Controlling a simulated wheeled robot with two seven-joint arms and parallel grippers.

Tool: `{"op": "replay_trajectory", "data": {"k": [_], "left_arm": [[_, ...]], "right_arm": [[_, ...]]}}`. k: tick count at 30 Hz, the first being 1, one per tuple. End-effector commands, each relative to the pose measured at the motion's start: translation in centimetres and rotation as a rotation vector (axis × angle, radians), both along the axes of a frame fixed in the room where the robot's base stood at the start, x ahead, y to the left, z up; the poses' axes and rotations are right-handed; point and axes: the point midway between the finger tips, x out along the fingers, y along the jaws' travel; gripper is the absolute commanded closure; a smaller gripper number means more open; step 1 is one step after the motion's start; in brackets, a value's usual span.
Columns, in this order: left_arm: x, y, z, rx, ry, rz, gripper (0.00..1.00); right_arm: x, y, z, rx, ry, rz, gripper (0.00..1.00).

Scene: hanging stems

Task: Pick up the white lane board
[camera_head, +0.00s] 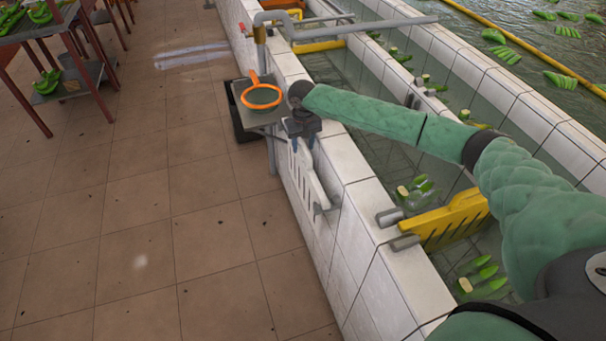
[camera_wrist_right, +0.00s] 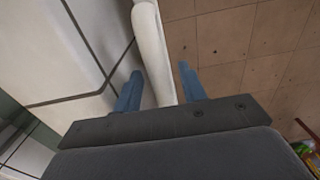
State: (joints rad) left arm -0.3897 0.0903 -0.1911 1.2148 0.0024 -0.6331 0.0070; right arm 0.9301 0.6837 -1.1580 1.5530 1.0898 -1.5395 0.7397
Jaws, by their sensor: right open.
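The white lane board (camera_head: 307,178) hangs upright on the outer side of the tiled trough wall, with dark slots in its face and a grey bracket near its lower end. My right gripper (camera_head: 303,144) is at the top of the board, fingers pointing down. In the right wrist view, the board's white edge (camera_wrist_right: 150,40) runs between the two blue fingers of the open gripper (camera_wrist_right: 160,69). A narrow gap shows on each side, and the gripper is not closed on it. My left gripper is not in view.
A small stand with an orange-rimmed strainer (camera_head: 262,96) is just beyond my right gripper. A yellow lane board (camera_head: 447,221) spans the water channel, where green bananas float. The tiled wall (camera_head: 350,215) is close beside the board.

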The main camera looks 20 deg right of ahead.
Motion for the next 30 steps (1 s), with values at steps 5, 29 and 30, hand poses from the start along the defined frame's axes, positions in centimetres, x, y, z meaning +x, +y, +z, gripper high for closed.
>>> {"op": "replay_trajectory", "data": {"k": [5,29,30], "left_arm": [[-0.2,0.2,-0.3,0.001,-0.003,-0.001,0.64],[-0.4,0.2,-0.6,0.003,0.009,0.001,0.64],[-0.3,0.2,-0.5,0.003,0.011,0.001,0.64]], "right_arm": [[0.0,0.0,-0.4,0.001,-0.001,0.000,0.59],[0.1,0.0,0.3,0.000,-0.003,0.000,1.00],[0.1,0.0,0.6,0.000,-0.004,0.001,1.00]]}}
